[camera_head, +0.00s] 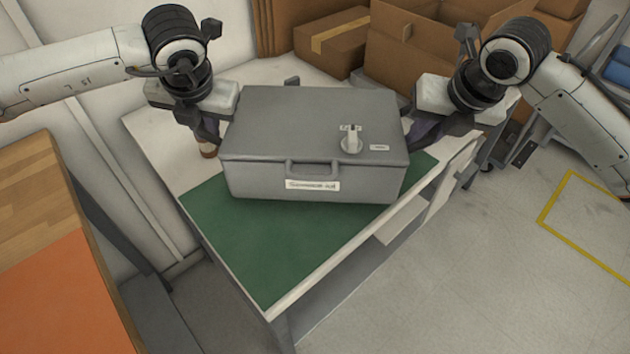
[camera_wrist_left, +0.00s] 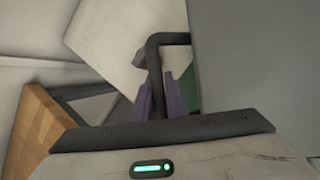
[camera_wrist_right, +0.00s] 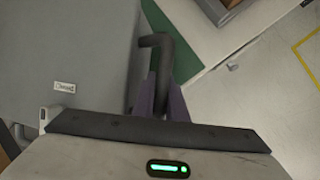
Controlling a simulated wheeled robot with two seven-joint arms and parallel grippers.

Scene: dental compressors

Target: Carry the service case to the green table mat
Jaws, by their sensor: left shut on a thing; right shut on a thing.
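The grey service case (camera_head: 260,125) is in the middle of the head view, upright, with a latch on its lid and a label on its front. It hangs over or rests on the back part of the green mat (camera_head: 265,240); I cannot tell whether it touches. My left gripper (camera_head: 208,140) is at its left side, shut on the dark side handle (camera_wrist_left: 153,70). My right gripper (camera_head: 415,135) is at its right side, shut on the other side handle (camera_wrist_right: 165,55). The case hides the back of the mat.
The mat lies on a white table (camera_head: 165,150). Cardboard boxes (camera_head: 410,45) stand behind it. A wooden table with an orange mat (camera_head: 50,300) is at the left. Open floor (camera_head: 480,270) with yellow lines (camera_head: 575,240) lies to the right.

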